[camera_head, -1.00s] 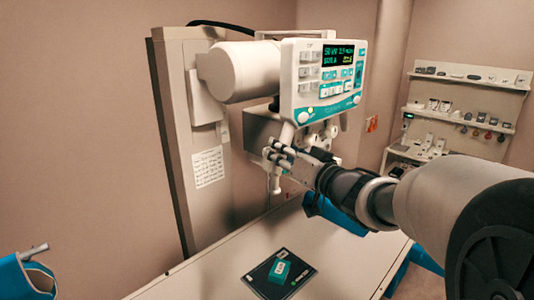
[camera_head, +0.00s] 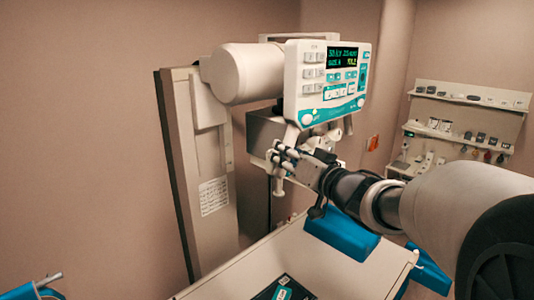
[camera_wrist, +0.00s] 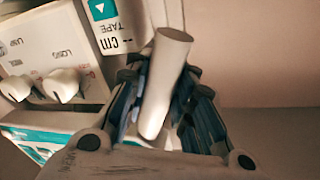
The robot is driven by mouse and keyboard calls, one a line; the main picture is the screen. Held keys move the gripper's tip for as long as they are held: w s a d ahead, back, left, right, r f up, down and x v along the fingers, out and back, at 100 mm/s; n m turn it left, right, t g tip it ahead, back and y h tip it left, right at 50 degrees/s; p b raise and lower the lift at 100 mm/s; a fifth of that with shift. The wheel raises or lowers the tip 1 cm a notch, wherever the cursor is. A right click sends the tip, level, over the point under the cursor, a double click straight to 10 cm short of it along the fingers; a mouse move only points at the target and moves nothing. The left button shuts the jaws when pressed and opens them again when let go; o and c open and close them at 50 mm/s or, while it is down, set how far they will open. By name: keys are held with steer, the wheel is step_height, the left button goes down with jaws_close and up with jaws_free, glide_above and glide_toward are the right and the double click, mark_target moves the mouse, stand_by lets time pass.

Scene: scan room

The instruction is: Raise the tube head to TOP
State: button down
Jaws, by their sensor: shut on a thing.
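The tube head (camera_head: 245,74) is a cream cylinder on a wall-side column (camera_head: 183,150), with a white and teal control panel (camera_head: 312,85) at its front. Its top sits above the column's top end. My gripper (camera_head: 284,160) is below the panel, its fingers closed around a pale handle (camera_head: 278,187). In the wrist view, the handle (camera_wrist: 166,85) is a white round bar running between the fingers of my gripper (camera_wrist: 163,90). The panel's small lit display is too blurred to read surely. Part of the handle is hidden by the fingers.
A pale table (camera_head: 330,262) stands below, with a blue block-like pad (camera_head: 340,234) and a dark plate (camera_head: 284,289) on it. Shelves with small items (camera_head: 465,120) hang at the right wall. A blue object (camera_head: 35,290) is at bottom left.

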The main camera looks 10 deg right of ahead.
steer(key=shift+f, duration=0.1)
steer(key=c, duration=1.8)
jaws_free()
steer(key=shift+o, duration=1.4)
steer(key=shift+s+d, duration=0.1)
steer(key=shift+s, duration=0.1)
steer(key=shift+o, duration=0.9)
steer(key=shift+w, duration=0.15)
steer(key=v, duration=1.2)
